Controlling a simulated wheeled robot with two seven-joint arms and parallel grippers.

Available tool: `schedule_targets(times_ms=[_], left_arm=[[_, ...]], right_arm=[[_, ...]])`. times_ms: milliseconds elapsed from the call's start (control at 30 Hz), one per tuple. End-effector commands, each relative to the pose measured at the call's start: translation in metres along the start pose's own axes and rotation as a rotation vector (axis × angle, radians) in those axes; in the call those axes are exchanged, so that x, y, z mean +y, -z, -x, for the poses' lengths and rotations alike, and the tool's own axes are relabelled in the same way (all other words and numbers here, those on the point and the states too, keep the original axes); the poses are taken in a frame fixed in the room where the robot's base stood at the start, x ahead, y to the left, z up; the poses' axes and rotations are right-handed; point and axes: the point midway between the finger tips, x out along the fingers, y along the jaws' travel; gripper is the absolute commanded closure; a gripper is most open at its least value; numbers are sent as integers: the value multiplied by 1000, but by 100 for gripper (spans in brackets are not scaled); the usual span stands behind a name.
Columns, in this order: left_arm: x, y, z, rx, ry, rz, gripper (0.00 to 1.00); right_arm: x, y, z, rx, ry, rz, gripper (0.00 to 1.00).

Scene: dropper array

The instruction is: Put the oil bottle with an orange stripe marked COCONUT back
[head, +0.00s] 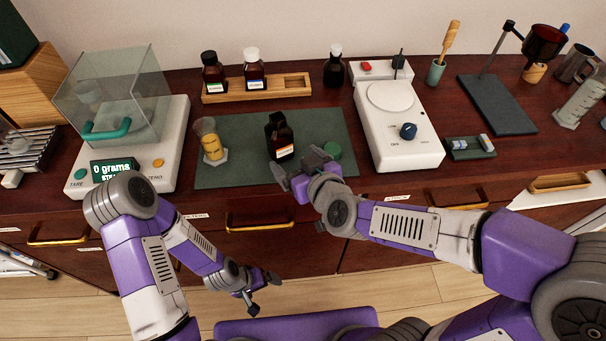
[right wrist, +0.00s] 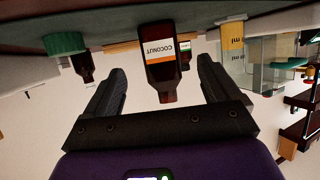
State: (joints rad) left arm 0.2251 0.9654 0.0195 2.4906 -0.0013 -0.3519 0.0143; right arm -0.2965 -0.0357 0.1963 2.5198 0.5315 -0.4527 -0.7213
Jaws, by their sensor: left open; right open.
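The brown COCONUT bottle (head: 280,137), with an orange stripe on its white label, stands on the green mat (head: 230,125). In the right wrist view, which looks upside down, the bottle (right wrist: 160,52) appears between my open fingers, not gripped. My right gripper (head: 299,166) is open just in front of the bottle, to its lower right. My left gripper (head: 257,296) is open and empty, low in front of the drawers. A wooden rack (head: 292,82) behind the mat holds two brown bottles, one black-capped (head: 213,73) and one white-capped (head: 254,70); its right end is empty.
A green round cap (head: 333,150) lies on the mat right of my right gripper. A scale (head: 130,150) is far left, a white stirrer plate (head: 405,135) right. Another dark bottle (head: 335,70) stands behind.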

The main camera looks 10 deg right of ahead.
Motion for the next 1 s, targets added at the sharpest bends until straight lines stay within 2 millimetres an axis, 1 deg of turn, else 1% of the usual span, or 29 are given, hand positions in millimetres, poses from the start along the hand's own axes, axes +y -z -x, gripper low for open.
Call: schedule_targets(times_ms=[33,100,300,1000], left_arm=[[0,0,0,0,0,0,0],[0,0,0,1,0,0,0],[0,0,-1,1,0,-1,0],[0,1,-2,1,0,-1,0]], right_arm=[[1,2,8,3,-3,1,11],[1,2,14,2,-3,1,11],[0,2,25,0,-1,2,11],[0,1,26,-1,-1,1,11]])
